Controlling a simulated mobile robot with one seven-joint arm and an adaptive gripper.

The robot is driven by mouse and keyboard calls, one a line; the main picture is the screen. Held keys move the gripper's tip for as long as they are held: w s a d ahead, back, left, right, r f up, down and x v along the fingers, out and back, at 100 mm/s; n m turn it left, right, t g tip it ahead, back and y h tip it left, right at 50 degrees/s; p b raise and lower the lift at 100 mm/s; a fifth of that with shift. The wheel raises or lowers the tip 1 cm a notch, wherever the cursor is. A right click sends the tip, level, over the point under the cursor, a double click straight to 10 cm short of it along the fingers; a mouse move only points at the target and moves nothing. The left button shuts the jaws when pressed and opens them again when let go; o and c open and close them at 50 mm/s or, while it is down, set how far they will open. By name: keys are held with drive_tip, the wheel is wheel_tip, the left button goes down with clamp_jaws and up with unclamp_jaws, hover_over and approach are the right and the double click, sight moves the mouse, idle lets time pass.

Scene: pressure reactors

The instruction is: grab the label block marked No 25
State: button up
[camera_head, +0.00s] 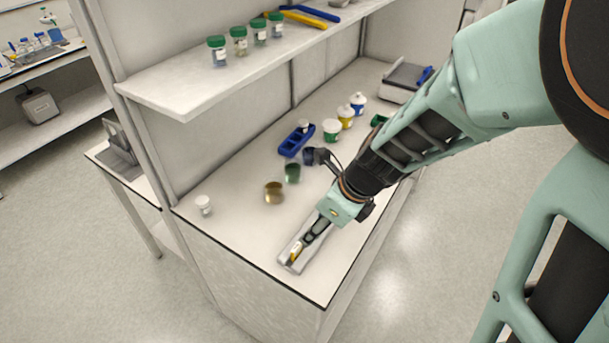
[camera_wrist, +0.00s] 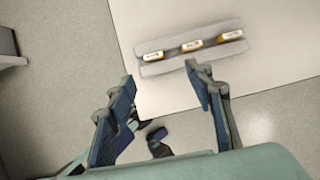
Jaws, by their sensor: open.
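A grey holder (camera_wrist: 190,65) lies on the bench top near its edge and carries three small yellow blocks with white labels: a left block (camera_wrist: 153,56), a middle block (camera_wrist: 192,45) and a right block (camera_wrist: 232,36). The label print is too small to read, so I cannot tell which is No 25. In the head view the holder (camera_head: 286,258) sits at the bench's front corner, with one yellow block (camera_head: 296,250) showing; my gripper hides the others. My gripper (camera_wrist: 160,76) is open and empty, its fingers pointing toward the holder. It also shows in the head view (camera_head: 309,235).
Behind my gripper stand a brown jar (camera_head: 273,192), a green jar (camera_head: 292,173), a blue rack (camera_head: 295,141) and several white-lidded cups. A small white cup (camera_head: 203,205) stands at the left edge. A shelf (camera_head: 190,82) with green-capped jars hangs above the bench's back.

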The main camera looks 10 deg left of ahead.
drive_tip(key=b, duration=0.2)
approach(296, 247)
wheel_tip(296, 247, down, 3)
drive_tip(key=shift+w+a+r+b+x, duration=0.15)
drive_tip(key=shift+b+x, duration=0.15)
drive_tip(key=shift+x, duration=0.7)
drive_tip(key=shift+w+a+b+x, duration=0.15)
drive_tip(key=shift+b+x, duration=0.15)
drive_tip(key=shift+x, duration=0.7)
drive_tip(key=shift+w+a+r+b+x, duration=0.15)
drive_tip(key=shift+b+x, duration=0.15)
drive_tip(key=shift+x, duration=0.75)
drive_tip(key=shift+s, duration=0.1)
drive_tip(key=c, duration=0.9)
